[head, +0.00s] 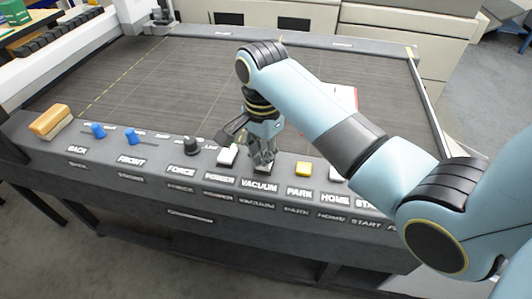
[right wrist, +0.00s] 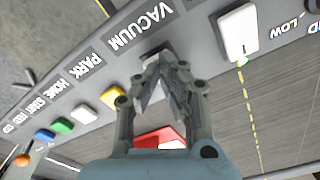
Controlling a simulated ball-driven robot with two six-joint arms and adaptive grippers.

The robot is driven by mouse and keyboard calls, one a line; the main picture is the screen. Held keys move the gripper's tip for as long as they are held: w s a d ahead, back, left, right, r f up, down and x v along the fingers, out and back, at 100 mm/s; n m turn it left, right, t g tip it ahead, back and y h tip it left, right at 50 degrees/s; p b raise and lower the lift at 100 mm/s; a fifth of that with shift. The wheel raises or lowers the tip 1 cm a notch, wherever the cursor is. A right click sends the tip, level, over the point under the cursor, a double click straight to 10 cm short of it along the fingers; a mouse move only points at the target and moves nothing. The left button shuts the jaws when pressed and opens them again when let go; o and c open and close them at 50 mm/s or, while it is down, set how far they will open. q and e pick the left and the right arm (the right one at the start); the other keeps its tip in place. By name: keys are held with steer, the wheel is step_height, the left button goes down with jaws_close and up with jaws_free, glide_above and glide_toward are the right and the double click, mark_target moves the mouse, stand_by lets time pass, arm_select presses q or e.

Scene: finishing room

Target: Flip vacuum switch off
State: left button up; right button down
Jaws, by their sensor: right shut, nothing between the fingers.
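The vacuum switch sits on the grey front panel above the VACUUM label (head: 259,186). My right gripper (head: 264,164) is over it with its fingers pointing down, and they hide most of the switch. In the right wrist view the fingertips (right wrist: 158,64) are together with nothing between them, right at the switch beside the VACUUM label (right wrist: 139,27). I cannot tell whether they touch it or which way it is set. My left gripper is not in view.
The white power switch (head: 227,155) is just left of the gripper, and the yellow park button (head: 303,169) is just right. Farther left are a black force knob (head: 191,146), blue levers (head: 98,131) and a wooden block (head: 50,122). The dark cutting bed (head: 150,85) lies behind.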

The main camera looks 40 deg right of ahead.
steer(key=shift+f, duration=0.55)
step_height(320, 180, up, 3)
steer(key=p, duration=0.3)
steer(key=shift+f, duration=0.1)
step_height(320, 180, up, 2)
steer(key=shift+p, duration=0.6)
steer(key=shift+r, duration=1.1)
steer(key=shift+s, duration=0.1)
